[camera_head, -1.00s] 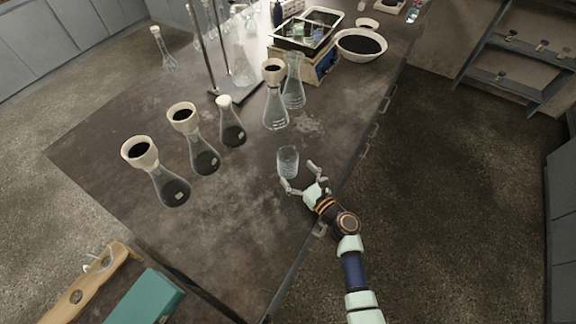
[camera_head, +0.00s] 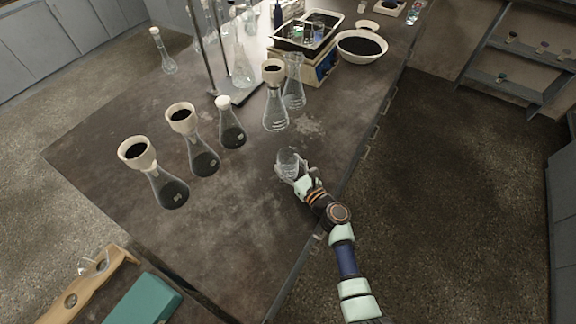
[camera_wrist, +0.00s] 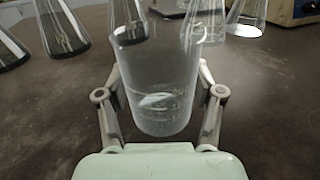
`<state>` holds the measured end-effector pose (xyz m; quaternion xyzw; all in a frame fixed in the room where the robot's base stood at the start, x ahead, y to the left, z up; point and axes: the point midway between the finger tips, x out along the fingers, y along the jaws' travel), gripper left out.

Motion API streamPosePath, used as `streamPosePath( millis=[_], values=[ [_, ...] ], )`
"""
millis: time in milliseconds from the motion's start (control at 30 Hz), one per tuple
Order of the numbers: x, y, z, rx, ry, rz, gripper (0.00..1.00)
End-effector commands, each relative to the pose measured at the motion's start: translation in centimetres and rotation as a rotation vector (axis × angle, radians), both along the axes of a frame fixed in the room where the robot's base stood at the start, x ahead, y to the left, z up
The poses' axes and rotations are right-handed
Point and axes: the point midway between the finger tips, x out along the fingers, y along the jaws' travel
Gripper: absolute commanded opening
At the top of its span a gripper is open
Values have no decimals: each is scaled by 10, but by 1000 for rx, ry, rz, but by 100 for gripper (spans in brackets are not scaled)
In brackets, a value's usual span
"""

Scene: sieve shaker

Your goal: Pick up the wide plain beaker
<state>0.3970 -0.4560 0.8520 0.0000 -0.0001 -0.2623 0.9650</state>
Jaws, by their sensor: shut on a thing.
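The wide plain beaker (camera_head: 288,157) is clear glass and stands upright near the right side of the dark bench. My gripper (camera_head: 291,175) is around its lower part, with a finger on each side. In the wrist view the beaker (camera_wrist: 157,85) fills the middle, between the two fingers of my gripper (camera_wrist: 160,100), and the fingers are closed on its sides. Whether its base touches the bench is hard to tell.
Flasks with dark-filled funnels (camera_head: 137,152) (camera_head: 182,118) (camera_head: 274,72) stand left of and behind the beaker. A stoppered flask (camera_head: 231,125) and an open flask (camera_head: 294,88) are also there. A white bowl (camera_head: 361,46) sits farther back.

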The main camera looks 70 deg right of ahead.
Motion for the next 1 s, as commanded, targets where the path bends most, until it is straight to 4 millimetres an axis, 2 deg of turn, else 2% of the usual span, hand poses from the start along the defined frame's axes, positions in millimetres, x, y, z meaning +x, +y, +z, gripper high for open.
streamPosePath(
  millis=[267, 467, 667, 1000],
  values=[
    [0, 0, 3, 0, 0, 0, 27],
    [0, 0, 18, -2, -1, 0, 27],
    [0, 0, 44, -2, 0, 0, 27],
    [0, 0, 101, -1, 0, 0, 27]
  ],
)
